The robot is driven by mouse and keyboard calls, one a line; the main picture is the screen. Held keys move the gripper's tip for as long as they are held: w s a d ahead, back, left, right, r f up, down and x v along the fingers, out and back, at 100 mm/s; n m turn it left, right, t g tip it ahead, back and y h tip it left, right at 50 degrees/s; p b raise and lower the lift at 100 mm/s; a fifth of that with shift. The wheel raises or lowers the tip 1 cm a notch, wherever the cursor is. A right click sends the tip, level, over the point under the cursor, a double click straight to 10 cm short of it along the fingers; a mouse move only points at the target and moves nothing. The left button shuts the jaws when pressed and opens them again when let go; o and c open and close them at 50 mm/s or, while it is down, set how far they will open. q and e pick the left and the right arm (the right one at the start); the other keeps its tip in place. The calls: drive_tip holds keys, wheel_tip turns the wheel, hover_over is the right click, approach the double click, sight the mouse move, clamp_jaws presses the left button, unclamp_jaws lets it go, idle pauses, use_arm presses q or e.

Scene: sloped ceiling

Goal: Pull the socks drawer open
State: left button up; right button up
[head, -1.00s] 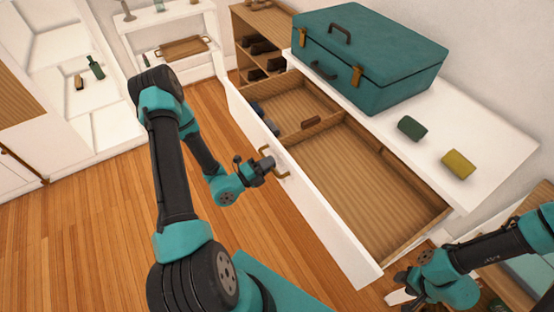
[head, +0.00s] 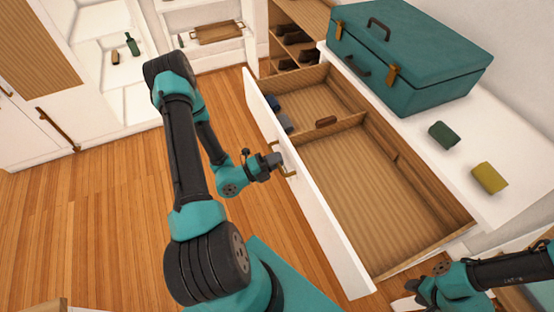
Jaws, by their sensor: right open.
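The wide drawer (head: 310,210) with a white front and wood-lined inside stands well out of the white dresser (head: 505,205). Small blue-grey rolled items (head: 282,123) lie in its far compartment; the large near compartment looks empty. My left gripper (head: 277,162) is at the brass handle (head: 292,173) on the drawer front, and appears shut on it; its fingers partly hide the handle. My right gripper (head: 424,290) is open and empty, low at the right beside the drawer's near end.
A teal case (head: 415,60), a dark green roll (head: 444,134) and a yellow roll (head: 489,177) sit on the dresser top. A small brown item (head: 326,121) is at the drawer divider. Wooden floor (head: 95,210) lies clear at the left.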

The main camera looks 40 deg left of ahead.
use_arm(q)
drive_tip(key=o, duration=0.3)
drive_tip(key=v, duration=1.7)
drive_tip(key=shift+s+a, duration=0.15)
drive_tip(key=shift+s, duration=0.05)
drive_tip(key=shift+w+r, duration=0.1)
drive_tip(key=shift+w, duration=0.05)
drive_tip(key=x, duration=1.3)
idle(0.4)
drive_tip(key=shift+x, duration=2.45)
idle(0.5)
idle(0.3)
